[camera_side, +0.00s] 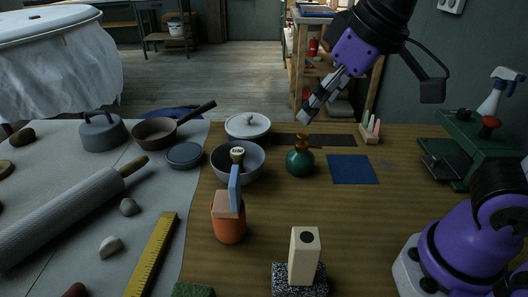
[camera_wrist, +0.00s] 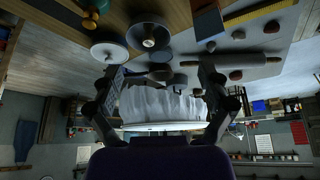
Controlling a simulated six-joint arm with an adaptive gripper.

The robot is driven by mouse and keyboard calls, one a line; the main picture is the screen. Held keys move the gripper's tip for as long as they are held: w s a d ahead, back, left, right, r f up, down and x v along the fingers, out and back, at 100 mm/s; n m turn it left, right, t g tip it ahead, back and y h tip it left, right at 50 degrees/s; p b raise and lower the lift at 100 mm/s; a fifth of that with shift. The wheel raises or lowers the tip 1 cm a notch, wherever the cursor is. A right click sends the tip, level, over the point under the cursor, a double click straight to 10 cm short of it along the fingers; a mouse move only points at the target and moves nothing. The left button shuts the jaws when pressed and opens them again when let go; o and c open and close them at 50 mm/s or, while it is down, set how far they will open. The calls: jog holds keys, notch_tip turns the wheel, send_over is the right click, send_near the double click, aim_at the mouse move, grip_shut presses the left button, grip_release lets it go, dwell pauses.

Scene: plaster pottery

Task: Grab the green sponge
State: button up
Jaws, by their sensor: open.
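A green, rough-topped block that looks like the green sponge (camera_side: 193,290) lies at the bottom edge of the side view, partly cut off by the frame. I cannot make it out in the wrist view. My gripper (camera_side: 307,113) is high above the back of the table, behind and right of the sponge and far from it. In the wrist view the two fingers of my gripper (camera_wrist: 161,75) are spread apart with nothing held between them.
A green bottle (camera_side: 300,161) stands below my gripper. Nearby are a grey bowl (camera_side: 237,163), a lidded white pot (camera_side: 248,126) and an orange cup (camera_side: 229,228) with tools. A yellow ruler (camera_side: 152,255) and a cream block (camera_side: 304,257) flank the sponge.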

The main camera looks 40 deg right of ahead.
jog(key=w+a+n+y, duration=0.1)
jog(key=w+a+n, duration=0.15)
jog(key=a, duration=1.05)
jog(key=n+g, duration=0.2)
jog(key=n, duration=0.1)
send_over(183, 295)
jog(key=s+d, duration=0.3)
jog(key=s, duration=0.1)
notch_tip(183, 295, down, 13)
jog(key=shift+y, duration=0.3)
jog(key=x, duration=0.5)
jog(key=shift+w+a, duration=0.15)
jog(key=shift+w, duration=0.1)
jog(key=shift+t, duration=0.3)
jog(key=shift+w+x, duration=0.15)
jog(key=shift+x, duration=1.45)
jog(key=shift+w+x, duration=0.15)
jog(key=shift+x, duration=1.45)
jog(key=shift+a+r, duration=0.1)
jog(key=shift+r, duration=0.05)
jog(key=c, duration=0.9)
